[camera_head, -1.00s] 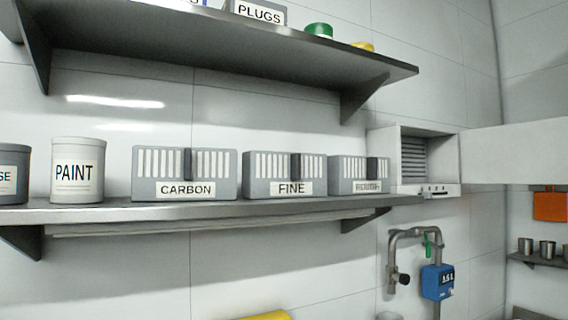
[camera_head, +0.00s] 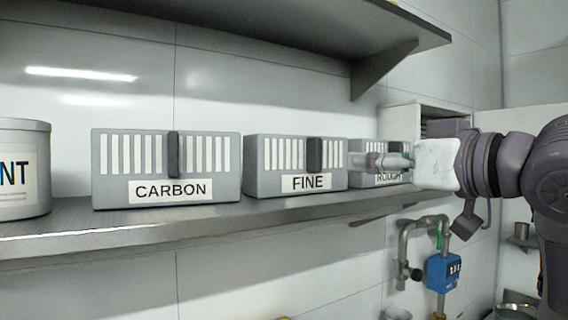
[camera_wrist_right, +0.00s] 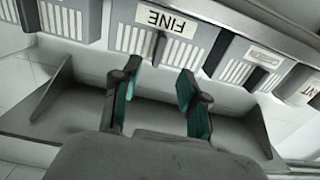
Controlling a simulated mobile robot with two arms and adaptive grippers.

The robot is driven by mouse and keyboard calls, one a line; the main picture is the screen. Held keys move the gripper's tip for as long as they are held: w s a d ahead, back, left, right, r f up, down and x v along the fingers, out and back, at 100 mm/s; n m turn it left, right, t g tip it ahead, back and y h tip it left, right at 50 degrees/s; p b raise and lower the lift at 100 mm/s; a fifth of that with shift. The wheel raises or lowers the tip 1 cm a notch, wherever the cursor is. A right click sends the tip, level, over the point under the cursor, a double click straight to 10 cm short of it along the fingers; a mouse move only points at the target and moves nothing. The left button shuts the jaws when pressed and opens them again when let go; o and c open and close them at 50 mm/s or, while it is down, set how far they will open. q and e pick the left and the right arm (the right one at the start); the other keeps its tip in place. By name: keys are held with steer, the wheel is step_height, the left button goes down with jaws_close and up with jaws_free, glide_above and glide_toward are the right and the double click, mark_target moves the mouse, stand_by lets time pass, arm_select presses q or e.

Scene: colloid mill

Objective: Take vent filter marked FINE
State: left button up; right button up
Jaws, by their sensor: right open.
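The vent filter marked FINE (camera_head: 278,182) is a grey slotted box with a dark vertical handle, standing on the shelf between the CARBON and the partly hidden filter. It also shows upside down in the right wrist view (camera_wrist_right: 190,34), beyond the fingertips. My right gripper (camera_head: 368,160) comes in from the right, in front of the third filter and close to the FINE filter's right side. In the right wrist view my right gripper (camera_wrist_right: 158,84) is open and empty, with the FINE handle roughly in line with the gap. My left gripper is not in view.
The filter marked CARBON (camera_head: 166,190) stands left of FINE. A third filter (camera_head: 362,176) stands on the right, its label partly covered by my gripper. The shelf (camera_head: 180,231) carries them, with an upper shelf (camera_head: 260,40) above. A PAINT can (camera_head: 40,170) is far left.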

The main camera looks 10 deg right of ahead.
mark_target(320, 161)
steer(key=p+x, duration=0.1)
steer(key=x, duration=0.1)
steer(key=p+x, duration=0.1)
steer(key=x, duration=0.1)
steer(key=p+x, duration=0.1)
steer(key=shift+w+a+r, duration=0.15)
steer(key=shift+w+r, duration=0.15)
steer(key=shift+w, duration=0.05)
steer(key=p+x, duration=0.2)
steer(key=x, duration=0.1)
steer(key=shift+f+p, duration=0.1)
steer(key=shift+p, duration=0.2)
steer(key=x, duration=0.1)
steer(key=p+x, duration=0.1)
steer(key=x, duration=0.1)
steer(key=shift+f+p, duration=0.25)
steer(key=shift+p, duration=0.05)
steer(key=shift+w+f, duration=0.1)
steer(key=shift+w, duration=0.1)
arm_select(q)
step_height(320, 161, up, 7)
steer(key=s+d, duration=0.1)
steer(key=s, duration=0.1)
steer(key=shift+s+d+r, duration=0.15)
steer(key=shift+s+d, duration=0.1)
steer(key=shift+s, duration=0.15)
arm_select(e)
steer(key=shift+s, duration=0.1)
jaws_close()
